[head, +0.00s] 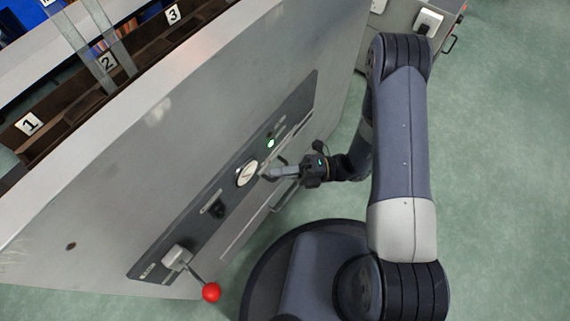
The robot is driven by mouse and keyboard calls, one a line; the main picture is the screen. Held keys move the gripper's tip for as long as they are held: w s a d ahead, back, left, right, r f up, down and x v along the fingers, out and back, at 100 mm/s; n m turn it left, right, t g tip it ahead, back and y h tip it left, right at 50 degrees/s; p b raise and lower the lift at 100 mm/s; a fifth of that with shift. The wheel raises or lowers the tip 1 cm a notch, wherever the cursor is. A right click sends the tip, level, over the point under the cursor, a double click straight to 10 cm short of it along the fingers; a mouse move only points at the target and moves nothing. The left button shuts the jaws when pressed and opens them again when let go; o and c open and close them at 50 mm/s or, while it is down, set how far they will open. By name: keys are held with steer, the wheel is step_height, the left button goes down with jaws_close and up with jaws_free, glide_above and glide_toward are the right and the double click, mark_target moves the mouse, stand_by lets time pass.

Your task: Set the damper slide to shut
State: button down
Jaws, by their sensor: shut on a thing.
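My gripper (268,175) is at the dark control panel (160,256) on the grey machine's side, just right of the round white dial (247,173). Its jaws are shut on a small part at the panel, seemingly the damper slide's knob. The jaws hide this part, so its shape and how far along its travel it stands cannot be told. A green lamp (271,142) is lit above the gripper.
A lever with a red ball (211,292) sticks out at the panel's lower end. A black knob (218,211) sits between lever and dial. Numbered bays line the machine's top at upper left. A grey cabinet (400,18) stands at the top right. The green floor is clear at right.

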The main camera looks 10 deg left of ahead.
steer(key=shift+s+r, duration=0.1)
steer(key=shift+s, duration=0.1)
steer(key=c, duration=1.5)
jaws_free()
steer(key=shift+a, duration=0.15)
steer(key=p+v, duration=0.2)
steer(key=v, duration=0.9)
